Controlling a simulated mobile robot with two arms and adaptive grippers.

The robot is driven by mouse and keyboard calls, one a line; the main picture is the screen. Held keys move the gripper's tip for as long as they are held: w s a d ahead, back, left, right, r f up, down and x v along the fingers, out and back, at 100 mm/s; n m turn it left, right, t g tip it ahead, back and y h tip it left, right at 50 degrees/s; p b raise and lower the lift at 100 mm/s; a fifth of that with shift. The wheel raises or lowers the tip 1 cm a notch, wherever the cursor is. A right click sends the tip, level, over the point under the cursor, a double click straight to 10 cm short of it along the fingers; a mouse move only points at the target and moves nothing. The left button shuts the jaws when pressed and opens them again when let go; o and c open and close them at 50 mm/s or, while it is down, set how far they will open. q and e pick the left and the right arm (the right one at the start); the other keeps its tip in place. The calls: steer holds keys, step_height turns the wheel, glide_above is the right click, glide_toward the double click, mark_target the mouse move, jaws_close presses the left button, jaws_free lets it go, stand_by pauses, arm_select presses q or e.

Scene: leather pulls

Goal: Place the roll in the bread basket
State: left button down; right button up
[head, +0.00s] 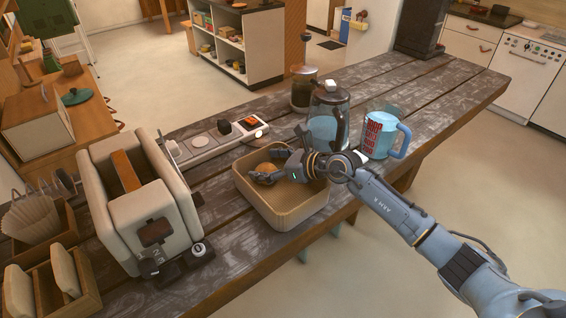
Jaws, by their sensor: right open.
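A round brown roll (266,168) shows inside the outline of the tan, square-sided bread basket (287,214) on the wooden table. My right gripper (263,168) reaches over the basket from the right, its jaws open, with its fingers beside the roll. The fingers hide part of the roll, and I cannot tell whether they touch it or whether it rests on the basket floor. My left gripper is not in view.
A cream toaster (140,205) stands left of the basket. A power strip (205,142) lies behind it. A glass kettle (328,118), a dark-filled jar (303,88) and a blue mug (380,135) stand behind and right.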

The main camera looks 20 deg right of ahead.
steer(key=b+v, duration=0.3)
steer(key=v, duration=0.8)
steer(key=shift+d+r, duration=0.1)
steer(key=shift+s+d+r+b, duration=0.25)
steer(key=shift+s+r+b, duration=0.05)
steer(key=shift+s+r, duration=0.1)
